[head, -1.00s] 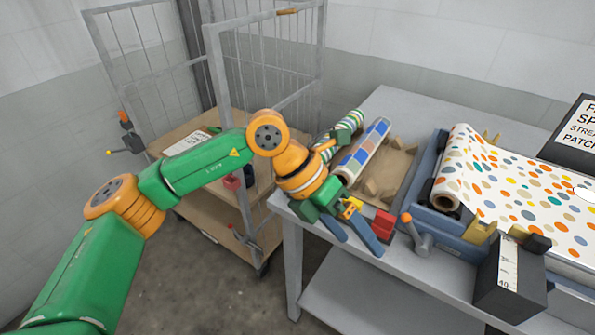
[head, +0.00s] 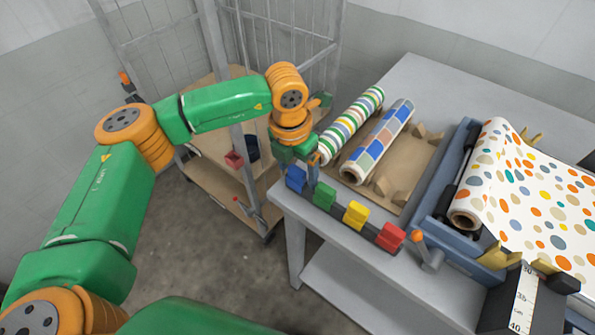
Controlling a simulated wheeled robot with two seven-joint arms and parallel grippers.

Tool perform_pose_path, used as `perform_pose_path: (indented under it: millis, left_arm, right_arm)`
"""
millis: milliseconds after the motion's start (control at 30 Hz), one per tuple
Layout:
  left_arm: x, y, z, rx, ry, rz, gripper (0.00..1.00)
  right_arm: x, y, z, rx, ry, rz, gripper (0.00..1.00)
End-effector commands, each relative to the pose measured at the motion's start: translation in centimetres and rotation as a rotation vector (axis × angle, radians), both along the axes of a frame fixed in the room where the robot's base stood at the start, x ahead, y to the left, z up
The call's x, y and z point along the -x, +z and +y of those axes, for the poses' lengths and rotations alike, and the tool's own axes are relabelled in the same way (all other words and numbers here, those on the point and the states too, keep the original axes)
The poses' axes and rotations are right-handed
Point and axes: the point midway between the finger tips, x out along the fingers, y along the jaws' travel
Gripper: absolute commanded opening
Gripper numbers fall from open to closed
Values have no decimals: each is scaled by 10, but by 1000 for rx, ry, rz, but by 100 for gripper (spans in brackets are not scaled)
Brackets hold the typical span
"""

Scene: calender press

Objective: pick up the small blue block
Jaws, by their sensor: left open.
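The small blue block (head: 295,179) sits at the left end of a dark strip (head: 338,213) along the table's front edge. My left gripper (head: 301,172) points down right at the blue block, open. One finger stands just right of the block, between it and the green block (head: 324,196). The other finger is hard to make out, and I cannot tell whether either touches the block. My right gripper is not in view.
A yellow block (head: 356,214) and a red block (head: 390,237) follow on the strip. Behind lie a striped roll (head: 352,124) and a checkered roll (head: 378,142). The press with dotted sheet (head: 530,190) stands right. A wire cart (head: 225,175) stands left.

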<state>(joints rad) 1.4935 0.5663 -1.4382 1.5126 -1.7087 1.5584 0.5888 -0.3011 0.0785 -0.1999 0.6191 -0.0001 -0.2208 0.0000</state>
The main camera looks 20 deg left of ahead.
Motion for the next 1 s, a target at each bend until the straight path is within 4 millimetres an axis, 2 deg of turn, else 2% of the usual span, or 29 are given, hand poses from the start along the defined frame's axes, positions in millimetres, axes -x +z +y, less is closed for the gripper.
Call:
perform_pose_path:
  millis: [33, 300, 333, 567, 667, 800, 1000]
  left_arm:
    - [0, 0, 0, 0, 0, 0, 80]
    - [0, 0, 0, 1, -1, 0, 7]
    - [0, 0, 0, 1, -1, -1, 0]
    - [0, 1, 0, 1, -1, -1, 0]
    - [-1, 6, -1, 1, -1, -4, 0]
    - [0, 30, -3, 3, -2, -8, 0]
    - [26, 85, -41, 2, -8, -9, 0]
  right_arm:
    - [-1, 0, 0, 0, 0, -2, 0]
    - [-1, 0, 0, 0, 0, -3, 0]
    - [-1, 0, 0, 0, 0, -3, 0]
    - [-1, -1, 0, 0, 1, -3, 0]
    - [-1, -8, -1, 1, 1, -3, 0]
    - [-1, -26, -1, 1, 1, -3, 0]
    - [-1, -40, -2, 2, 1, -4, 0]
